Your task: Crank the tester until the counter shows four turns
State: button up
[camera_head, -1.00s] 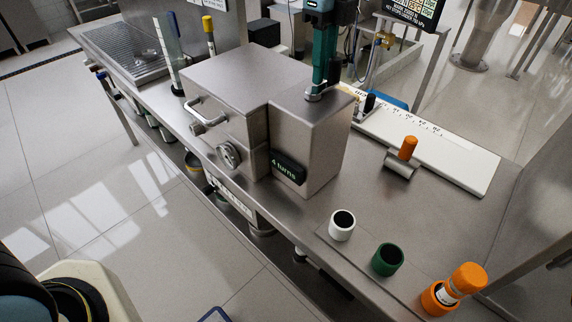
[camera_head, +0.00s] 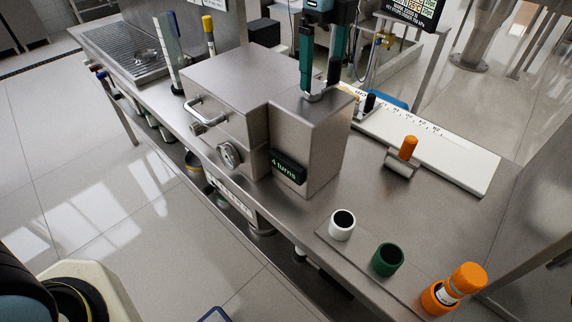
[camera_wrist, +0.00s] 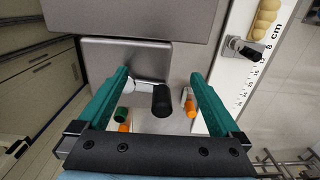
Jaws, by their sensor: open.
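The tester (camera_head: 255,100) is a stepped grey metal box on the bench. The dark counter (camera_head: 288,167) on its front reads "4 turns" in green. The crank shows in the wrist view as a pale metal arm (camera_wrist: 140,86) with a black knob (camera_wrist: 162,101). My gripper (camera_head: 319,86) is over the top of the tester's right part, fingers spread. In the wrist view my gripper (camera_wrist: 160,78) has its green fingers on either side of the knob, with clear gaps to both. In the head view the crank is mostly hidden by the fingers.
A white ruler board (camera_head: 455,155) and an orange-topped metal piece (camera_head: 405,158) lie right of the tester. A white cup (camera_head: 342,224), a green cup (camera_head: 387,259) and an orange container (camera_head: 455,289) stand near the front right. A front handle (camera_head: 207,105) sticks out of the tester.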

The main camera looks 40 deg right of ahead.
jog(key=shift+r, duration=0.1)
notch_tip(320, 180, up, 8)
jog(key=p, duration=0.6)
jog(key=shift+p, duration=0.4)
